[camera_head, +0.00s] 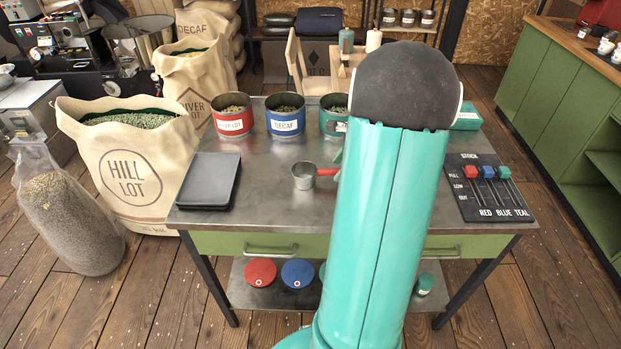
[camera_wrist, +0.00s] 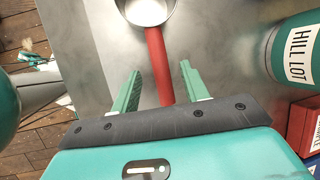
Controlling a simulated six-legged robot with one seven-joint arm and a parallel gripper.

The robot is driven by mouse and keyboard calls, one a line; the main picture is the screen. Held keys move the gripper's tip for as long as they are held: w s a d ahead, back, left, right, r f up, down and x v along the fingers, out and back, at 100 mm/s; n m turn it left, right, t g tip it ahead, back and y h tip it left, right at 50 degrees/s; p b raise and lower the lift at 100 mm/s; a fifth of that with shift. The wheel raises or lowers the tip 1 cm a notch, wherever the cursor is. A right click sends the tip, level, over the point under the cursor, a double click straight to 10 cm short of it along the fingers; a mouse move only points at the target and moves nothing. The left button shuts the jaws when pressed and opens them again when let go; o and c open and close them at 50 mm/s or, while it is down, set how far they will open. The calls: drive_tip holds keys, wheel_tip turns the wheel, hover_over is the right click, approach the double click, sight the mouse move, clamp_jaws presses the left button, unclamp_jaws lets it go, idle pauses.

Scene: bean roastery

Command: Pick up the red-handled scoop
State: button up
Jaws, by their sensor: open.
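The scoop (camera_head: 304,177) has a round metal cup and a red handle (camera_head: 326,172); it is on the grey metal table, right of the dark tray. In the wrist view the cup (camera_wrist: 148,10) is at the top edge and the red handle (camera_wrist: 157,52) runs down from it. My gripper (camera_wrist: 160,72) is open, with one green finger on each side of the handle in the picture and gaps on both sides. Whether the fingertips are level with the handle or above it, I cannot tell. In the head view my arm hides most of the gripper.
Red (camera_head: 232,116), blue (camera_head: 285,115) and teal (camera_head: 334,118) bean cans stand along the table's back. A dark tray (camera_head: 209,182) lies left, a stock slider board (camera_head: 487,190) right. In the wrist view a teal HILL LOT can (camera_wrist: 297,52) stands right of my gripper.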

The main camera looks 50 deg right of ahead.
sight(336, 169)
drive_tip(key=x, duration=0.3)
drive_tip(key=shift+w+f, duration=0.25)
drive_tip(key=shift+w, duration=0.05)
drive_tip(key=shift+a, duration=0.1)
drive_tip(key=shift+c, duration=0.3)
clamp_jaws()
drive_tip(key=shift+r, duration=0.15)
